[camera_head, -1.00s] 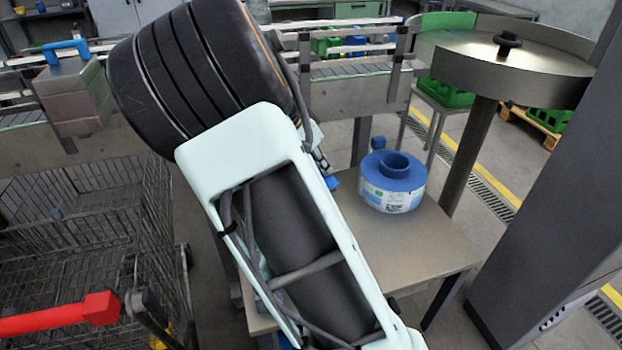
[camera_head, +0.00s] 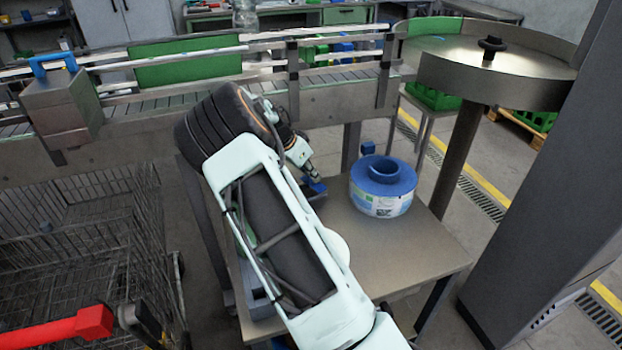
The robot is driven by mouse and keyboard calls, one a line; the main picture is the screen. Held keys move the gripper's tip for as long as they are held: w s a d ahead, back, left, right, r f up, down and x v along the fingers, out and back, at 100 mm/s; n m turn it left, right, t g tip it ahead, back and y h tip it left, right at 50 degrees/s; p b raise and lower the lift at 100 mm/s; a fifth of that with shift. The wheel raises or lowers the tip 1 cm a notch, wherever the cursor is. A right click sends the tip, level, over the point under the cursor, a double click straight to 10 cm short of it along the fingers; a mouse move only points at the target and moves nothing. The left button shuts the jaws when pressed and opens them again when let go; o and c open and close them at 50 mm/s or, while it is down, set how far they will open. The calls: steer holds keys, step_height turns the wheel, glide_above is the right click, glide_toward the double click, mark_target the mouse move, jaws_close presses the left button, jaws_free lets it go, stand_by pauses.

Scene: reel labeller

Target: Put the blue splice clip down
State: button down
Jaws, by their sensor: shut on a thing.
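The blue splice clip (camera_head: 316,186) is at the tip of my gripper (camera_head: 309,172), which is shut on it. The clip is small and partly hidden by the fingers. It is over the back left part of the metal table (camera_head: 400,260), to the left of the blue reel. I cannot tell whether it touches anything below; a dark shape lies just under it. My arm covers much of the table's left side.
A blue reel (camera_head: 383,190) with a white label stands on the table. A conveyor (camera_head: 340,98) runs behind. A round metal turntable (camera_head: 490,70) is at back right, a wire cart (camera_head: 90,240) at left. The table's front right is clear.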

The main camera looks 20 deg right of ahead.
steer(key=shift+f, duration=1)
steer(key=shift+f, duration=0.1)
steer(key=c, duration=1.9)
jaws_free()
steer(key=v, duration=1.2)
steer(key=shift+s+r+b, duration=0.1)
steer(key=shift+r+b, duration=0.1)
steer(key=shift+b, duration=0.1)
